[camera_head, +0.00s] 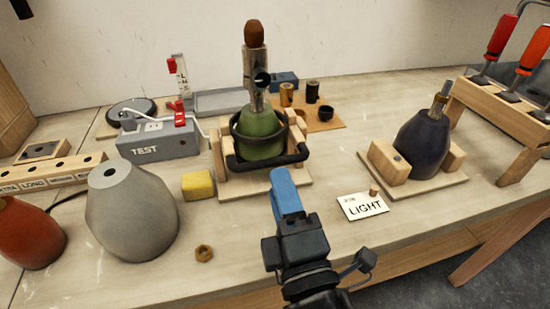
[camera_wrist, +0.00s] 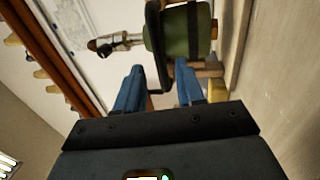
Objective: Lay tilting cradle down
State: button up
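The tilting cradle (camera_head: 217,150) stands upright on a wooden base at the middle of the bench. It holds a green lamp body (camera_head: 260,135) with a metal stem and brown tip pointing up. A black ring and black handle bar (camera_head: 268,163) run around its front. My gripper (camera_head: 282,176) has blue fingers and is just in front of the bar. In the wrist view my gripper (camera_wrist: 158,80) shows its fingers apart, with the green lamp body (camera_wrist: 185,35) beyond and the black bar (camera_wrist: 154,45) near the fingertips. I cannot tell whether they touch it.
A dark lamp body (camera_head: 422,140) sits in a wooden holder at right, near a LIGHT card (camera_head: 362,205). A yellow block (camera_head: 198,185), grey lamp body (camera_head: 130,215) and hex nut (camera_head: 204,253) lie left. A grey TEST box (camera_head: 158,142) stands behind.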

aim_at(272, 159)
jog(key=p+x, duration=0.1)
jog(key=x, duration=0.5)
grip_shut()
dwell(0.3)
